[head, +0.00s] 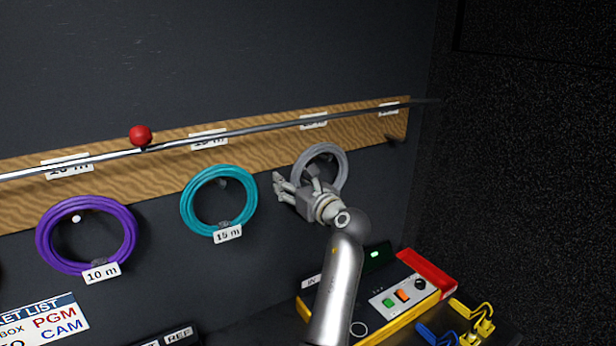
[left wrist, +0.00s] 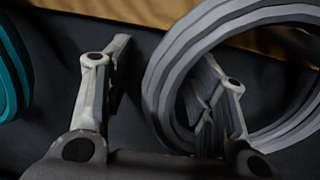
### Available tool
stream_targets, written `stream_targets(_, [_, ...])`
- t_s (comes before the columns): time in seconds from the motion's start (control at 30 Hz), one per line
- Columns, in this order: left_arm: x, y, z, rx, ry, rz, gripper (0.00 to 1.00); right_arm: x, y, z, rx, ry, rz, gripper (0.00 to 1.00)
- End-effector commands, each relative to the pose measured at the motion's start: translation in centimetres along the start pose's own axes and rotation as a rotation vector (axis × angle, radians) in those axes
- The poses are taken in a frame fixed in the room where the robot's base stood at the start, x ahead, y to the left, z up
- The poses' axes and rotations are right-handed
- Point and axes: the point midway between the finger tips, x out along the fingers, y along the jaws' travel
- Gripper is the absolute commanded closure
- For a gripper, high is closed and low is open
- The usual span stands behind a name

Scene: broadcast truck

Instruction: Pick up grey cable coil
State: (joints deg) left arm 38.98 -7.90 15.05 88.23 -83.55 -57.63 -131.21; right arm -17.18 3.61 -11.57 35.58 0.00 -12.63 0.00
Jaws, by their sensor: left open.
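The grey cable coil (head: 341,160) hangs on the wooden board at the right, against the dark wall. My left gripper (head: 294,181) is at the coil's lower left side, open, and hides part of its lower rim. In the left wrist view the coil (left wrist: 163,75) fills the upper right. There the left gripper (left wrist: 165,85) has one finger left of the coil and the other finger within the coil's ring, so the coil's left side passes between them. I cannot tell whether either finger touches it. My right gripper is not in view.
A teal coil (head: 184,208) tagged 15 m and a purple coil (head: 42,240) tagged 10 m hang to the left. A metal rail (head: 270,129) with a red ball (head: 140,135) crosses the wooden board (head: 385,122). A yellow and red control box (head: 425,268) stands below.

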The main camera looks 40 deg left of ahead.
Motion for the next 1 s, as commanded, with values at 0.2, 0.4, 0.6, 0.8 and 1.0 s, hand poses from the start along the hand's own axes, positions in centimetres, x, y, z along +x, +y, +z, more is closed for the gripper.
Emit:
stream_targets(0.2, [-0.1,-0.1,0.1,0.000,-0.001,-0.002,0.48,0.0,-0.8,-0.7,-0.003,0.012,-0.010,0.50])
stream_targets(0.4, [-0.1,-0.1,0.1,0.000,-0.001,-0.001,0.74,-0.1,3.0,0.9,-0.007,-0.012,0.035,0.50])
stream_targets(0.6, [-0.1,0.0,0.1,0.000,0.000,-0.001,1.00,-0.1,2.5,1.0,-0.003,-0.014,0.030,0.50])
stream_targets(0.8, [-0.1,0.0,0.2,-0.002,-0.003,0.000,1.00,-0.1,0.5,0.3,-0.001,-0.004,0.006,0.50])
stream_targets(1.0, [0.0,0.0,0.2,-0.001,-0.001,0.000,1.00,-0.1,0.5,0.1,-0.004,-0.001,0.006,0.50])
